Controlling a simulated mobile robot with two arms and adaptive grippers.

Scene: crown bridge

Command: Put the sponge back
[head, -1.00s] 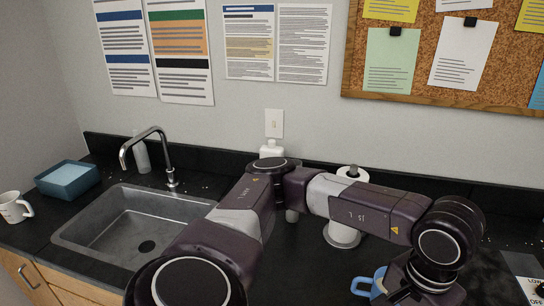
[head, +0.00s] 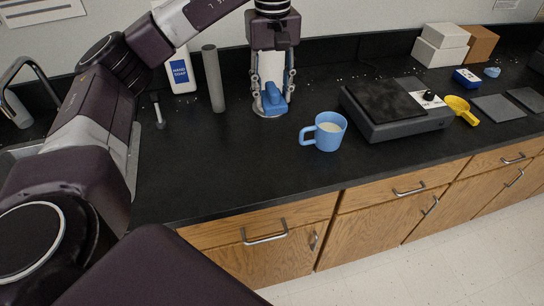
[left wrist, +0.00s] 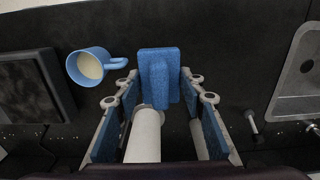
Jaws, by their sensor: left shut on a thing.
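The blue sponge (head: 273,98) is at my left gripper (head: 272,88), low over the black counter right of the sink. It also shows in the left wrist view (left wrist: 160,75), at and just past the tips of the left gripper (left wrist: 158,88). The left gripper is shut on the sponge, with its fingers on either side. The sponge's underside is hidden, so I cannot tell if it touches the counter. My right gripper is not in view.
A white roll (left wrist: 143,135) stands close to the left gripper. A light blue mug (head: 328,132) with pale liquid stands to its right, before a black hot plate (head: 397,105). A soap bottle (head: 180,72) and grey cylinder (head: 214,80) stand left.

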